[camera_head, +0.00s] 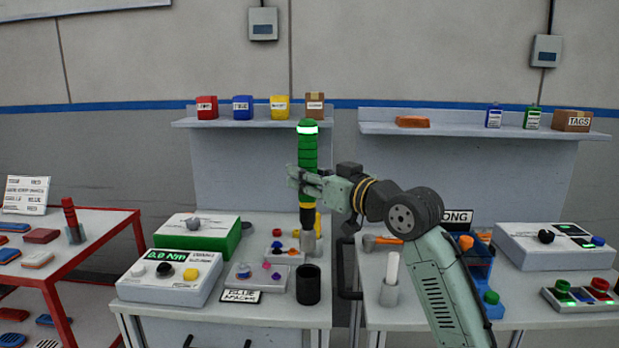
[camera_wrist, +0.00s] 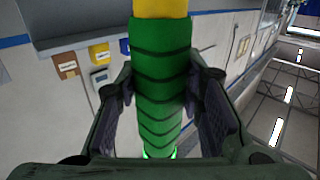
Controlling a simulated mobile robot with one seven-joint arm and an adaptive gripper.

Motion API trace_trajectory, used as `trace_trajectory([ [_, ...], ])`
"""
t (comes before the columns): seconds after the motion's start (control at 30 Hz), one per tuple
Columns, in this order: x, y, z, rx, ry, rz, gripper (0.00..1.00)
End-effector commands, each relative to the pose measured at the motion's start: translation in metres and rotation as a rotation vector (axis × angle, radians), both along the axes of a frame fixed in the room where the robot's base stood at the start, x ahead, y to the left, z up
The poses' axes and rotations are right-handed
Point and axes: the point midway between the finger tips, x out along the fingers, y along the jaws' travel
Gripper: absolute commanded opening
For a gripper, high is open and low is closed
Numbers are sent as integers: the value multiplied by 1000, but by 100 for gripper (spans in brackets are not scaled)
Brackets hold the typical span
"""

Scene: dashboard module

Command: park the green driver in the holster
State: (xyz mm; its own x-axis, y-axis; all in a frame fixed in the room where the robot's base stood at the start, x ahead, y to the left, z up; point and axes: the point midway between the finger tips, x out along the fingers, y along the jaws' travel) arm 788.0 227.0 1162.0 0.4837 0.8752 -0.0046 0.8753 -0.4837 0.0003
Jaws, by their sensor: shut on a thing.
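The green driver (camera_head: 308,150) stands about upright in the air above the left bench, with a lit band near its top and a yellow collar and grey tip at its lower end. My gripper (camera_head: 307,181) is shut around its ribbed green body. In the wrist view the driver (camera_wrist: 160,60) fills the space between both fingers of my gripper (camera_wrist: 158,105). A black open cylinder (camera_head: 308,286), which looks like the holster, stands on the bench near its front right corner. The driver's tip is above and behind it in the picture, apart from it.
Left of the cylinder are a grey knob box (camera_head: 253,284), a "BLUE" sign (camera_head: 241,297) and a torque display box (camera_head: 170,278). A yellow object shows partly behind the driver's tip. On the right bench a grey holder (camera_head: 389,294) holds a white stick. A shelf (camera_head: 240,123) is behind.

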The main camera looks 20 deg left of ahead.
Motion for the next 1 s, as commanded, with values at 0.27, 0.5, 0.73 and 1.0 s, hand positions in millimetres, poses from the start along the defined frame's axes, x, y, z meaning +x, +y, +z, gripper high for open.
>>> trace_trajectory([
  [0.27,0,-1,-4,1,0,-1,0],
  [0.5,-1,-1,-19,1,0,0,0],
  [0.73,0,-1,-35,1,0,-1,0],
  [1.0,0,-1,-53,0,-1,-2,0],
])
